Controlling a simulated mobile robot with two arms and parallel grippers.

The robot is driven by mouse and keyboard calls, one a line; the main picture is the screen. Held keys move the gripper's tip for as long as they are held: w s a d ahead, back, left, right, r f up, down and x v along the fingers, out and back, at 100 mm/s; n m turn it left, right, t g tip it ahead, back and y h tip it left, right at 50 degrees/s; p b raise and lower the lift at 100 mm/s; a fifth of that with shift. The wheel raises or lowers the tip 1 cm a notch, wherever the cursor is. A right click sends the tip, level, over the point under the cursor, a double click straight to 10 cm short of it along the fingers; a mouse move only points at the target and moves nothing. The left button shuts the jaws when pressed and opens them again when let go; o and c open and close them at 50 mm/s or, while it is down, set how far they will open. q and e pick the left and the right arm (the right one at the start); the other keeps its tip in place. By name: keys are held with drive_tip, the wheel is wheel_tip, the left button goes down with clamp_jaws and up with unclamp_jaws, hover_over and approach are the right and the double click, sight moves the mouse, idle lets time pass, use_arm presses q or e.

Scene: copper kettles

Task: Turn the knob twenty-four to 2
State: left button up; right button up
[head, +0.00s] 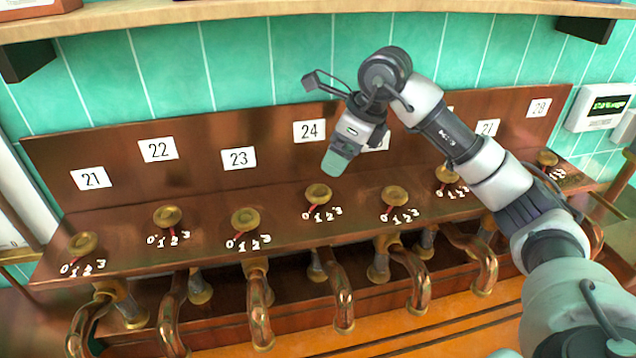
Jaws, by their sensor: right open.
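Knob twenty-four (318,193) is a round brass knob on the copper-brown ledge, below the white sign marked 24 (309,131). Its red pointer aims down and left, toward the 0 of its 0 1 2 3 scale (324,213). My right gripper (334,164) is open and empty. It hangs in the picture just above and a little right of this knob, with its fingers pointing down; a gap shows between them and the knob. My left gripper is not in view.
Similar knobs stand in a row: 23 (245,220) to the left and another (395,199) to the right. My right arm partly hides some signs. Bent copper pipes (340,290) run below the ledge (285,228). A wooden shelf (240,10) crosses the top.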

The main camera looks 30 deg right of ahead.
sight(319, 190)
drive_tip(key=p+x, duration=0.2)
drive_tip(key=x, duration=0.6)
drive_tip(key=shift+a+f, duration=0.25)
drive_tip(key=shift+f, duration=0.05)
drive_tip(key=shift+p+x, duration=0.35)
drive_tip(key=shift+x, duration=0.45)
drive_tip(key=shift+c, duration=0.5)
